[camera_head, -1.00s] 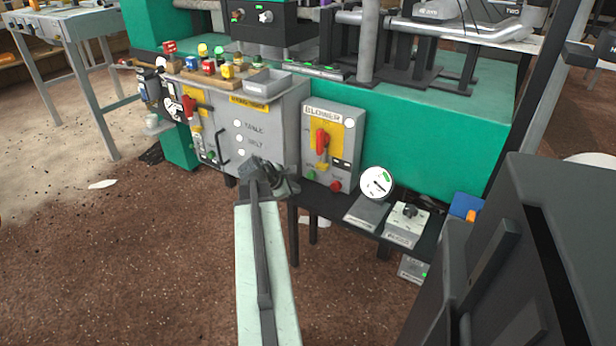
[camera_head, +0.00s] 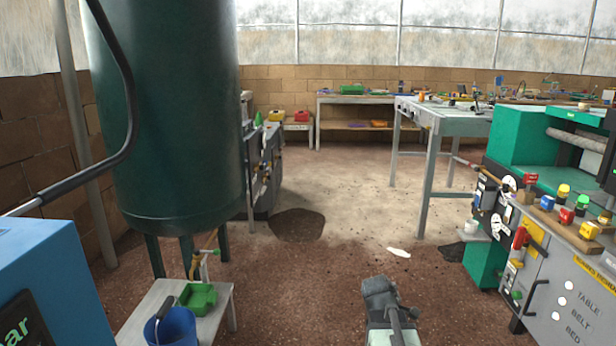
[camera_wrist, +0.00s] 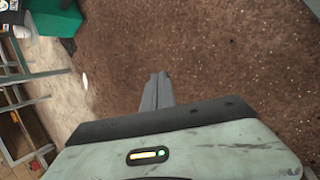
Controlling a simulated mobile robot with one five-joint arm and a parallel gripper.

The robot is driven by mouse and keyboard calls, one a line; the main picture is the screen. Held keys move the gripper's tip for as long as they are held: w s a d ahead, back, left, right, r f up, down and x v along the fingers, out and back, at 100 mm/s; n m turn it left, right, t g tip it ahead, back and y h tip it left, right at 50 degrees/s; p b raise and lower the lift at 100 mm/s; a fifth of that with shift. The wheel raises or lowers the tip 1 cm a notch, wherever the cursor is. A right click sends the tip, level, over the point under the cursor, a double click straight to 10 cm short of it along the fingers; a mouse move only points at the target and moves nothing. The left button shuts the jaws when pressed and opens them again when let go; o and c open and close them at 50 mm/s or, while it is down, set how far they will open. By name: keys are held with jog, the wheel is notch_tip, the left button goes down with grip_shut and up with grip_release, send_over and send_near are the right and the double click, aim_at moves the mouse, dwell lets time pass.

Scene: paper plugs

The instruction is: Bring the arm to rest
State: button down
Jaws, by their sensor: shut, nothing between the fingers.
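My gripper (camera_wrist: 157,92) shows in the wrist view with its two grey fingers together and nothing between them. It points out over bare brown floor and touches nothing. In the head view my arm shows at the bottom, right of centre, with its dark end (camera_head: 381,292) above the floor. The fingertips are too small to make out there.
A green machine with a grey control cabinet (camera_head: 562,290) stands at the right. A dark green tank (camera_head: 175,120) and a low bench (camera_head: 138,318) with a blue bucket (camera_head: 176,328) stand at the left. A grey table (camera_head: 445,122) is farther back. The floor between is open.

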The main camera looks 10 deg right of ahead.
jog(key=s+a+f+m+g+y+p, duration=0.1)
jog(key=s+a+m+y, duration=0.35)
jog(key=a, duration=0.75)
jog(key=s+a+m+g+y, duration=0.1)
jog(key=s+a+m+g, duration=0.1)
jog(key=a+m, duration=0.8)
notch_tip(320, 180, up, 38)
jog(key=a+n+p, duration=0.2)
jog(key=n+p, duration=0.1)
jog(key=p, duration=3.5)
jog(key=shift+w+a, duration=0.35)
jog(key=shift+f, duration=0.15)
